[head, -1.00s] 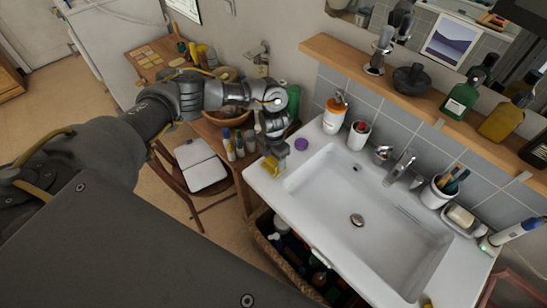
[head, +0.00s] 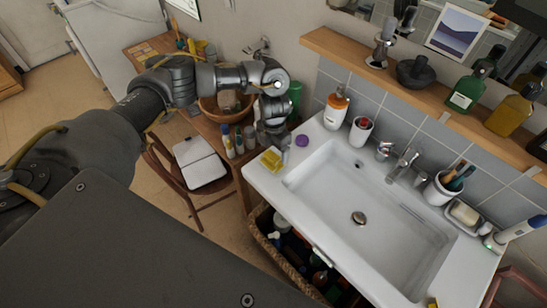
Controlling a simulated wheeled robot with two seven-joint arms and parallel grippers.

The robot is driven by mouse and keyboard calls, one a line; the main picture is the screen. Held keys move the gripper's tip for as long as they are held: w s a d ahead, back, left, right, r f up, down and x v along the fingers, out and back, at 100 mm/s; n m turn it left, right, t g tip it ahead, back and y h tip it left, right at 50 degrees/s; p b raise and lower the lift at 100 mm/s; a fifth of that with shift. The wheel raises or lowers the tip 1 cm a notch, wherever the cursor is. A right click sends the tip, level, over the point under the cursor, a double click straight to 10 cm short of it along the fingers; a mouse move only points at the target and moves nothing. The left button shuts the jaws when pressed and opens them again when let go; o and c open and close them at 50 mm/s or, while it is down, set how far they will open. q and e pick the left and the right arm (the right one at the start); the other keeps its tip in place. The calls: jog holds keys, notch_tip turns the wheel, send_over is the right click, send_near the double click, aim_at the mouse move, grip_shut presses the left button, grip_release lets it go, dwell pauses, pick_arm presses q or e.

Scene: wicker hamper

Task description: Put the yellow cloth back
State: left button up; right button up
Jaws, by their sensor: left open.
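The yellow cloth (head: 271,159) is a small folded-looking piece on the white washbasin top (head: 262,181), at its left back corner. My left gripper (head: 284,156) points down right beside the cloth, at its right edge. It is open; its fingertips are small here, and I cannot tell whether they touch the cloth. My right gripper is not in view. The wicker hamper (head: 262,238) stands under the basin's left side, with several bottles inside; the basin hides part of it.
A purple round item (head: 302,141), an orange-and-white bottle (head: 335,108) and a white cup (head: 361,131) stand along the basin's back edge. A wooden chair (head: 184,196) holds an open notebook (head: 199,162). A wooden bowl (head: 226,106) and several bottles are behind my left arm.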

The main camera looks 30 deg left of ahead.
aim_at(274, 156)
pick_arm(q)
notch_tip(274, 156, up, 6)
jog(key=shift+s+d+f, duration=0.1)
jog(key=shift+r, duration=0.35)
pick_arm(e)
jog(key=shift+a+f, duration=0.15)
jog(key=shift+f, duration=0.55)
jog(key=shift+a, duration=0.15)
